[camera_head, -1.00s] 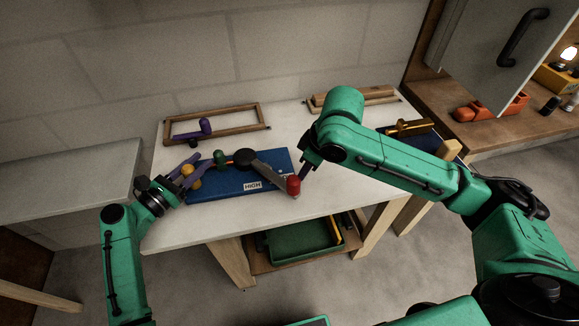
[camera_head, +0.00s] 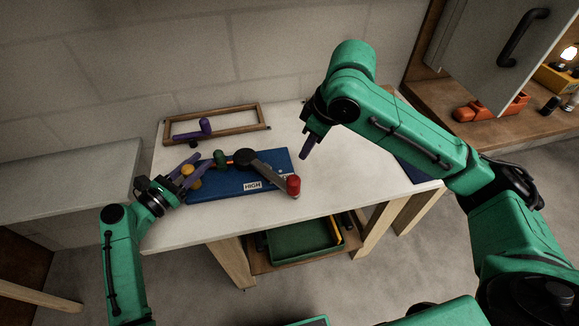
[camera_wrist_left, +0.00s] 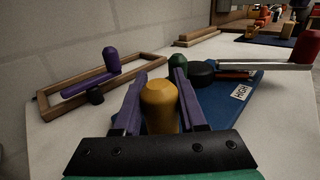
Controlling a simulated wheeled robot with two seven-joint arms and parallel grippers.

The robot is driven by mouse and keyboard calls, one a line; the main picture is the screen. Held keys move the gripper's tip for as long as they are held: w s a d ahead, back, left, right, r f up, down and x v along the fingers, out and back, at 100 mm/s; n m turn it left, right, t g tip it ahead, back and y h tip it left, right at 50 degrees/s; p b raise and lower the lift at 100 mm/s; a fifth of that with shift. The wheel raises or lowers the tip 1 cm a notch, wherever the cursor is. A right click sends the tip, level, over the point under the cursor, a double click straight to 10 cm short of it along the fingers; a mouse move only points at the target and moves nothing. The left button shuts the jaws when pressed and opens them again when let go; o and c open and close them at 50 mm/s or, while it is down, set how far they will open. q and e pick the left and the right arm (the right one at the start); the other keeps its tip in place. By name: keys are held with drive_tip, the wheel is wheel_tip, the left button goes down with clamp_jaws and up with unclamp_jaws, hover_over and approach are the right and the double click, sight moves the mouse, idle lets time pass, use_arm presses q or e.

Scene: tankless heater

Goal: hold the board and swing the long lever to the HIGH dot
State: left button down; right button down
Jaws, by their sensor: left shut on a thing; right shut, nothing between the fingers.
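The blue board (camera_head: 225,185) lies on the white table. Its long grey lever (camera_head: 270,173) runs from a black pivot (camera_head: 244,157) toward the lower right and ends in a red knob (camera_head: 293,185). The white HIGH label (camera_head: 252,185) is on the board to the left of the lever's red end; I cannot make out the dot clearly. My left gripper (camera_head: 191,166) is shut on a yellow post (camera_wrist_left: 160,102) at the board's left end. My right gripper (camera_head: 306,153) is shut and empty, above and apart from the red knob.
A green knob (camera_head: 220,158) stands beside the pivot. A wooden frame (camera_head: 235,110) with a purple-handled piece (camera_head: 205,126) lies behind the board. A green tray (camera_head: 300,240) sits on the shelf below. The table's right front is clear.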

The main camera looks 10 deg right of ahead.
use_arm(q)
drive_tip(key=shift+f, duration=0.1)
drive_tip(key=shift+c, duration=1.9)
unclamp_jaws()
drive_tip(key=shift+a, duration=0.1)
drive_tip(key=v, duration=1.2)
drive_tip(key=shift+w, duration=0.1)
